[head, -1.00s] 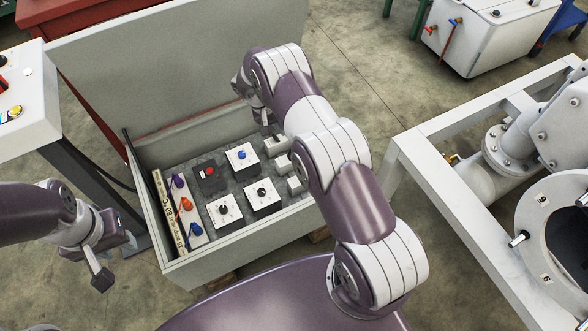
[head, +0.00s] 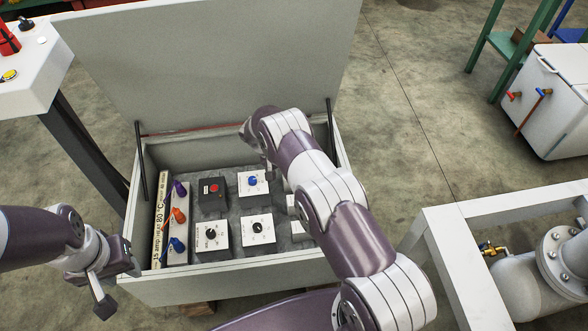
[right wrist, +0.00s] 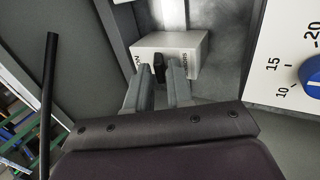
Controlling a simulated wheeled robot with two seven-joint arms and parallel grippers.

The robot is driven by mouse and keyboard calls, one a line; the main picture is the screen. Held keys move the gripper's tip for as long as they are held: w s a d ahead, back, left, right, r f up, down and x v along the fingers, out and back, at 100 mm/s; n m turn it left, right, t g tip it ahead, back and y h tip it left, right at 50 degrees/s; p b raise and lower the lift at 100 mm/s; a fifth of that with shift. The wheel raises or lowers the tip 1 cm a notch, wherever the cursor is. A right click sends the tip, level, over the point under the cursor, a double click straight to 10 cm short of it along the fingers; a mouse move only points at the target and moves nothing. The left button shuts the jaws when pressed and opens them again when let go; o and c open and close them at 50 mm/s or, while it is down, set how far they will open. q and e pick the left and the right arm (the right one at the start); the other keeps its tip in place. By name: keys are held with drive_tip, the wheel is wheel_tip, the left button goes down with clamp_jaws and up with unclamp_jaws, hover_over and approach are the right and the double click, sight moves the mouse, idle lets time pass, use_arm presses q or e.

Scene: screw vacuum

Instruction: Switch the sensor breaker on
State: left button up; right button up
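The sensor breaker (right wrist: 172,48) is a small white box with a black toggle (right wrist: 159,68) on its front and partly hidden lettering beside it, in the right wrist view. My right gripper (right wrist: 160,80) has its two grey fingers apart, with a narrow gap between them. The toggle shows between the fingertips; I cannot tell whether they touch it. In the head view my right arm (head: 310,170) reaches into the grey box (head: 180,290) and hides its gripper and this breaker. My left gripper (head: 112,285) is outside the box at left; its fingers are not clear.
The box's lid (head: 210,70) stands open behind. Inside are a red-button unit (head: 213,193), a blue-knob dial (head: 253,182), two black-knob dials (head: 211,235) and a panel with coloured levers (head: 178,215). A white frame (head: 450,235) stands at right. A dark rod (right wrist: 48,90) shows at left in the wrist view.

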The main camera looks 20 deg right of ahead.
clamp_jaws()
